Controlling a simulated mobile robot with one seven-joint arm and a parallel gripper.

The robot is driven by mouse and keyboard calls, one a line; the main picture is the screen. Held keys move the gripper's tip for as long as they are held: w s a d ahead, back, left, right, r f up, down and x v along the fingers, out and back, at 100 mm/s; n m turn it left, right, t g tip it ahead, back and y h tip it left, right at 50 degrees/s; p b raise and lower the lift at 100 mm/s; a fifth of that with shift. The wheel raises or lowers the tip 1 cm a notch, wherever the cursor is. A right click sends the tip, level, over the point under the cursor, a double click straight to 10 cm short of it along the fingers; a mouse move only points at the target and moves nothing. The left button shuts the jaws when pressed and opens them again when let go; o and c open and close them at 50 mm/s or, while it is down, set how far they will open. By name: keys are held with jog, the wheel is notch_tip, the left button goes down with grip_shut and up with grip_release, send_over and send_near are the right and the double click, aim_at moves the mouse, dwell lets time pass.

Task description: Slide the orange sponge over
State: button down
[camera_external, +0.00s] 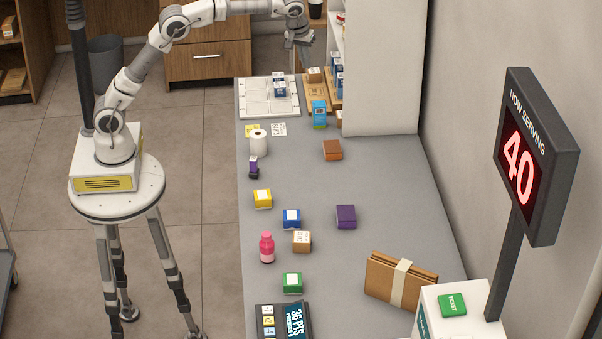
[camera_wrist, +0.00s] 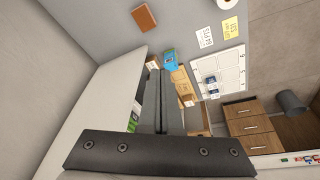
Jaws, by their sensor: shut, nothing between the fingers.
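The orange sponge (camera_external: 332,150) is a small orange-brown block lying flat on the grey counter, left of the tall white cabinet's near corner. It also shows near the top of the wrist view (camera_wrist: 144,17), and nothing touches it. My gripper (camera_external: 300,42) is up at the far end of the counter, well beyond the sponge and above the counter. In the wrist view its two dark fingers (camera_wrist: 163,70) are together with nothing between them.
The tall white cabinet (camera_external: 382,70) walls off the right side. A blue device (camera_external: 319,114) stands beyond the sponge, and a white tray (camera_external: 255,108) with blue boxes lies at left. A paper roll (camera_external: 258,142) and a purple block (camera_external: 346,216) stand nearer. Bare counter surrounds the sponge.

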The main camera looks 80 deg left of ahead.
jog(key=w+a+f+n+b, duration=0.1)
jog(key=w+a+f+n, duration=0.1)
jog(key=f, duration=0.8)
jog(key=w+a+f+n+g+y+b, duration=0.1)
jog(key=w+a+f+n, duration=0.1)
jog(key=f, duration=0.9)
jog(key=w+a+f+n+g+b, duration=0.1)
jog(key=w+a+f, duration=0.3)
jog(key=f, duration=0.7)
jog(key=shift+w+a+f+n, duration=0.15)
jog(key=shift+w+n, duration=0.25)
jog(key=shift+n, duration=0.2)
jog(key=shift+d, duration=1.75)
jog(key=d+b, duration=0.1)
jog(key=d, duration=1.9)
jog(key=shift+d, duration=0.2)
jog(key=shift+a, duration=0.1)
